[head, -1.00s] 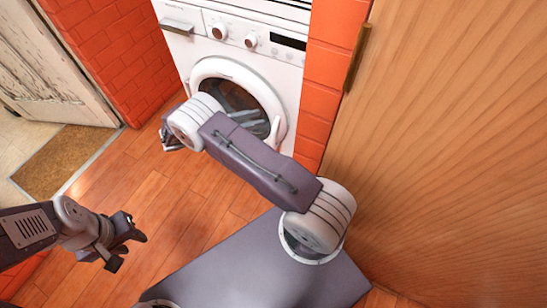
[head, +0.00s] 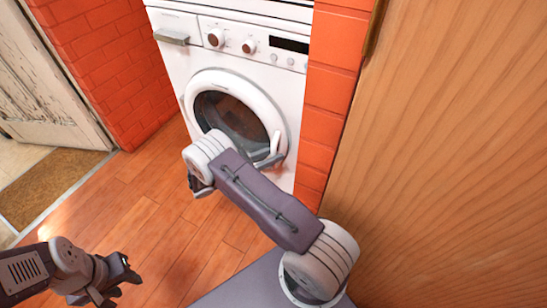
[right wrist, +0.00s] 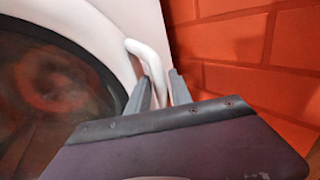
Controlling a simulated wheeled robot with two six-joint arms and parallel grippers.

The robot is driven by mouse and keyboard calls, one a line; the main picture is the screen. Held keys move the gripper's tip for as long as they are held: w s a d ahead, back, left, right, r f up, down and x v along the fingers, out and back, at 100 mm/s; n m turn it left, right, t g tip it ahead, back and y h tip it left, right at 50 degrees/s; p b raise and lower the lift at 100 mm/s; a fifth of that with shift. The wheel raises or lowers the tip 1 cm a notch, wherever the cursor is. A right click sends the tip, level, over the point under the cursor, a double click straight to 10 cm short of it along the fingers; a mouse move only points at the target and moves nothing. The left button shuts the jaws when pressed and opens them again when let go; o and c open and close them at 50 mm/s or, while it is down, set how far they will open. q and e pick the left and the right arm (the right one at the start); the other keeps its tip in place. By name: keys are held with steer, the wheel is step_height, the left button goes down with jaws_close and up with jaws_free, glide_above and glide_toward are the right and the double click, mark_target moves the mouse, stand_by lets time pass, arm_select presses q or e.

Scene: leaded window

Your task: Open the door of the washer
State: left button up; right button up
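The white washer (head: 180,66) stands in a brick recess, its round door (head: 272,108) with dark glass looking closed. In the right wrist view the door's rim (right wrist: 104,35) is at left, and a white bar handle (right wrist: 146,56) stands out from it. My right gripper (right wrist: 159,88) has a finger on each side of the handle, close against it, so it looks shut on it. In the head view the right gripper (head: 268,154) is at the door's lower right edge, partly behind my arm. My left gripper (head: 117,281) is open and empty above the floor, at lower left.
A brick wall (head: 328,100) and a wooden panel (head: 460,150) stand close on the right. Brick (head: 95,60) also flanks the washer on the left. A worn white door (head: 45,90) and brown mat (head: 45,185) are further left. The wood floor (head: 150,205) before the washer is clear.

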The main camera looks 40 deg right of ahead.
steer(key=shift+d, duration=0.2)
jaws_close()
stand_by(1.3)
